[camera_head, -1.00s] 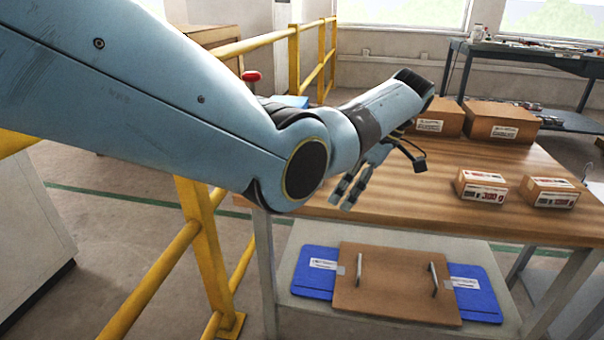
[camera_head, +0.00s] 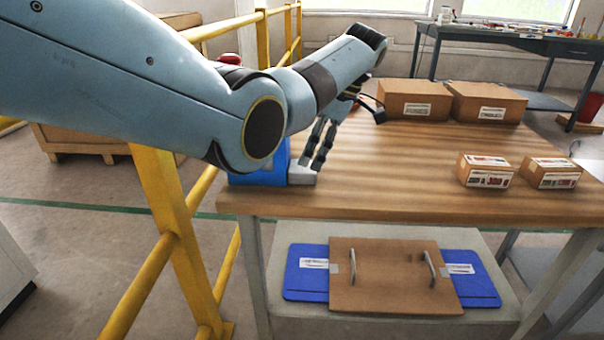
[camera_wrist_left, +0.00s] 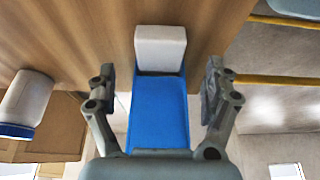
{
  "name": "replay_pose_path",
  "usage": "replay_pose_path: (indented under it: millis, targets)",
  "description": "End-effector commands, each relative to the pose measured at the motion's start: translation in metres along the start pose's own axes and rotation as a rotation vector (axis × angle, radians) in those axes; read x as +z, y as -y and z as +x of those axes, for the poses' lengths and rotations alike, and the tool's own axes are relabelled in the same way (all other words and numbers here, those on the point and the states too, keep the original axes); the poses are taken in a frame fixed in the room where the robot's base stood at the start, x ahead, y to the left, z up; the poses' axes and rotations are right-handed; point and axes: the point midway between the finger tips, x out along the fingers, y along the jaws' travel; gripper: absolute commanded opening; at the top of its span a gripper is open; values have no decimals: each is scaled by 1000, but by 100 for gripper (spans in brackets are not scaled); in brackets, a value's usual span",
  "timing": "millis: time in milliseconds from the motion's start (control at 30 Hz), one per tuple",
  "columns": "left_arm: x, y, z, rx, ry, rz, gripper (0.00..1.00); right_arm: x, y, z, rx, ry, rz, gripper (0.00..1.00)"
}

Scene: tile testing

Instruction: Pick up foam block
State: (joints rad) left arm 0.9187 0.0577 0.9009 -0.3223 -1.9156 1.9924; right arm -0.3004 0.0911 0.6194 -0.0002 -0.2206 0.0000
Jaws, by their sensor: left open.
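A pale, whitish block (camera_head: 302,174), which looks like the foam block, lies on the wooden table near its left end. It touches or nearly touches a blue box-like thing (camera_head: 262,178), partly hidden by my arm. In the left wrist view the pale block (camera_wrist_left: 160,48) sits at the end of the blue thing (camera_wrist_left: 160,105). My left gripper (camera_head: 315,158) is open and empty, with its fingers pointing down above the block. In the left wrist view its fingers (camera_wrist_left: 160,78) stand apart on either side of the blue thing, with the block centred beyond. My right gripper is out of view.
Two larger cardboard boxes (camera_head: 415,100) stand at the table's back and two small ones (camera_head: 487,171) at its right. A white jar (camera_wrist_left: 27,98) shows in the wrist view. A yellow railing (camera_head: 172,215) runs left of the table (camera_head: 400,200). The table's middle is clear.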

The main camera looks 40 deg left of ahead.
Motion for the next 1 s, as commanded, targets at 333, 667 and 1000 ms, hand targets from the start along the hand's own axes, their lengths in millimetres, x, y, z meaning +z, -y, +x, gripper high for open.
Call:
replay_pose_path:
  millis: [333,667,1000]
  targets:
    - [-2,0,45,-2,-1,1,85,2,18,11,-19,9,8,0]
    - [-2,-1,44,-1,-1,1,62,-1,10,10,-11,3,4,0]
    - [-2,-1,44,-1,-1,1,43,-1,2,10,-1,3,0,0]
